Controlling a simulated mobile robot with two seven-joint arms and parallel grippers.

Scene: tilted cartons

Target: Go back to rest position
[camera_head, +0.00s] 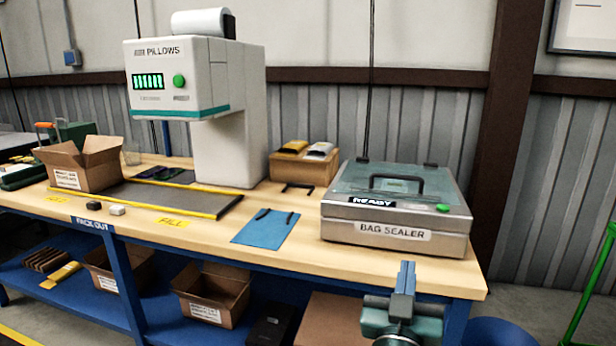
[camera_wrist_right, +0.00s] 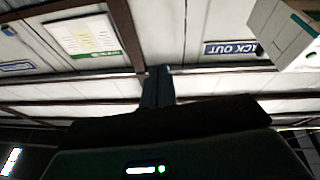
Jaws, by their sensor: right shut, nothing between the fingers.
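My right gripper (camera_head: 405,277) shows in the head view at the lower right, in front of the bench's front edge and below the bag sealer (camera_head: 397,205). Its fingers are together, point up and hold nothing. In the right wrist view the shut fingers (camera_wrist_right: 158,86) stand against the wall and ceiling, with nothing between them. My left gripper is in neither view.
The wooden bench (camera_head: 290,250) carries a white pillow machine (camera_head: 230,110), an open carton (camera_head: 85,165) tilted near the left end, a blue mat (camera_head: 266,228) and a small box (camera_head: 300,167). More cartons (camera_head: 212,292) stand on the blue lower shelf. A green frame (camera_head: 592,290) stands at far right.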

